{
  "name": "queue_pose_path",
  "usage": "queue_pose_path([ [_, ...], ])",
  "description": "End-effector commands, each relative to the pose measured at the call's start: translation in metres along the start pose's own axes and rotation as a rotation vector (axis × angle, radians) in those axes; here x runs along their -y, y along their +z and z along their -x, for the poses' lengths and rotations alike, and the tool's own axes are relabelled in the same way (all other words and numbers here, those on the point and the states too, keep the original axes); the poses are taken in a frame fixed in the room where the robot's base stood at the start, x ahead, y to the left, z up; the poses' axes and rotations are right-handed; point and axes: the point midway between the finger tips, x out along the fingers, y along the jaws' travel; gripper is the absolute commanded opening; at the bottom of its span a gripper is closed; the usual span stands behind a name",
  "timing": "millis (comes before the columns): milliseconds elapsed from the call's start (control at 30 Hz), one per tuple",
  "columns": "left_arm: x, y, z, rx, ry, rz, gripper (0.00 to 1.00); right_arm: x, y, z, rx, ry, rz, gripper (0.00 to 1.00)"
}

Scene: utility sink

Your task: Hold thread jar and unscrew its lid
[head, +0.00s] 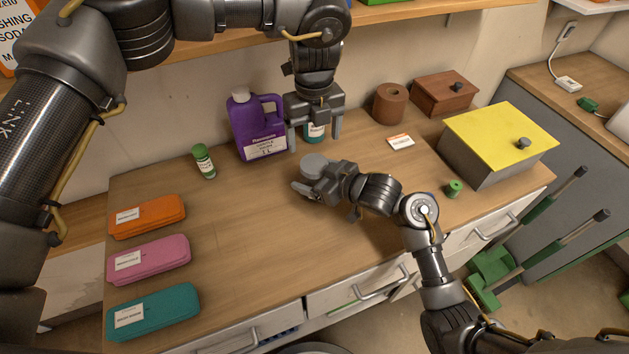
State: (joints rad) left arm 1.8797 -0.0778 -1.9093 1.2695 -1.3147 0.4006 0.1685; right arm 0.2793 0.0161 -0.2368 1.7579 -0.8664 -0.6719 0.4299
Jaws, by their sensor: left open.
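A round grey lid (313,162) shows near the middle of the counter, seen from above. It seems to top the thread jar, whose body is mostly hidden by my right gripper. My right gripper (306,180) is low at the lid's near right side, with one finger in front of the jar. The far finger is hidden, so I cannot tell if it grips the jar. My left gripper (315,138) points down, open and empty, above and behind the lid, apart from it.
A purple jug (257,127) and a green-capped bottle (204,161) stand left. A brown roll (390,103), small card (400,142), green spool (454,188) and yellow-lidded box (499,139) are right. Cloth cases (149,260) lie front left.

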Motion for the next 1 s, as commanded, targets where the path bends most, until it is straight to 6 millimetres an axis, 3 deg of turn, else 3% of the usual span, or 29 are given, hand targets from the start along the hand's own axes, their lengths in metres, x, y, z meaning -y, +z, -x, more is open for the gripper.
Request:
queue_pose_path([
  [67, 0.0000, 0.0000, 0.0000, 0.000, 0.000, 0.000, 0.81, -0.0001, 0.0002, 0.0002, 0.000, 0.000, 0.000, 0.71],
  [600, -0.0011, 0.0035, 0.0036, 0.018, 0.004, -0.027, 0.81, -0.0002, 0.0009, 0.0002, 0.002, 0.000, -0.001, 0.00],
  [767, -0.0015, 0.0042, 0.0034, 0.020, 0.008, -0.251, 0.81, -0.0002, 0.0010, 0.0003, 0.002, 0.000, -0.001, 0.00],
  [1000, -0.0018, 0.0043, 0.0030, 0.017, 0.015, -0.846, 0.81, -0.0001, 0.0012, 0.0003, 0.002, 0.000, -0.001, 0.00],
])
